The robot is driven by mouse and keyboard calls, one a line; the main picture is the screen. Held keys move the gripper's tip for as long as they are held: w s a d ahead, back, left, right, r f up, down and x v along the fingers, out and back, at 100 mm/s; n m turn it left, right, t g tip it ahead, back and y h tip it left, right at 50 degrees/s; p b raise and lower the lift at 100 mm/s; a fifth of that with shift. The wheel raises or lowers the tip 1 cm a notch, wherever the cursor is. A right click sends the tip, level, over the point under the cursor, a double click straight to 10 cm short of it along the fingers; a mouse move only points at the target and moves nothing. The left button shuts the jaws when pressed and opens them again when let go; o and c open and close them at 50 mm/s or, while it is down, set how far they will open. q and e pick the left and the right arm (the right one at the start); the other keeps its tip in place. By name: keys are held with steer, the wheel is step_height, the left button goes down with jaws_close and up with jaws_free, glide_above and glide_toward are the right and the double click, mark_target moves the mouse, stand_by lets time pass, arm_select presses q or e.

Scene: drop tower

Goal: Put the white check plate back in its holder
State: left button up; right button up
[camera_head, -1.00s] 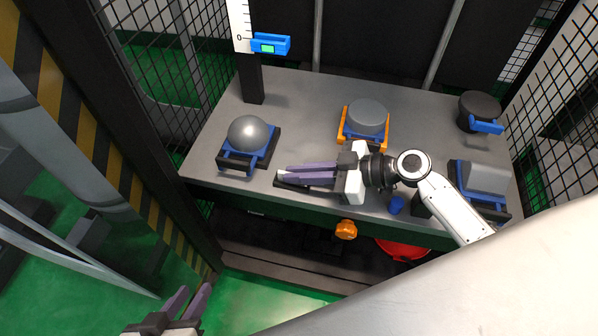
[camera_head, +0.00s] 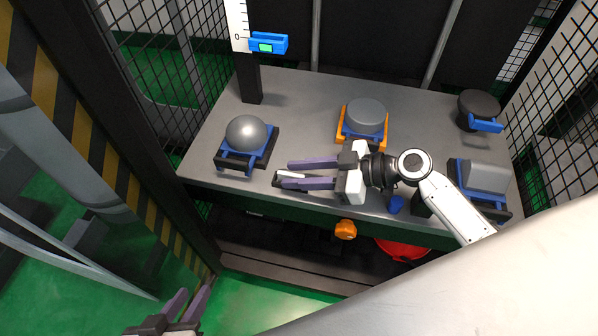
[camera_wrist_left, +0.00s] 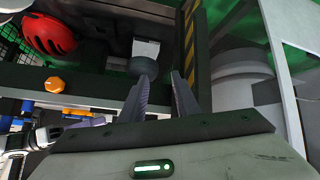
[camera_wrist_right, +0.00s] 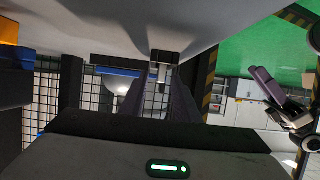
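My right gripper (camera_head: 312,173) is open over the front edge of the grey table, its purple fingers spread apart and pointing left. A small white strip, which looks like the white check plate (camera_head: 289,175), shows between and beside the fingertips. It sits at a small black holder (camera_head: 277,181) on the table's front edge. A finger hides part of both, so I cannot tell how fully the plate is seated. In the right wrist view, a small pale and dark piece (camera_wrist_right: 160,70) lies between the fingers. My left gripper (camera_head: 188,302) is open and empty, low at the left, away from the table.
A grey dome in a blue cradle (camera_head: 246,134) stands left, a grey cylinder in an orange cradle (camera_head: 366,114) behind my right gripper. A grey block (camera_head: 487,178) and black cylinder (camera_head: 479,106) stand right. An orange knob (camera_head: 345,229) is below the table edge.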

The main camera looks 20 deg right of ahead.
arm_select(q)
steer(key=shift+d, duration=0.1)
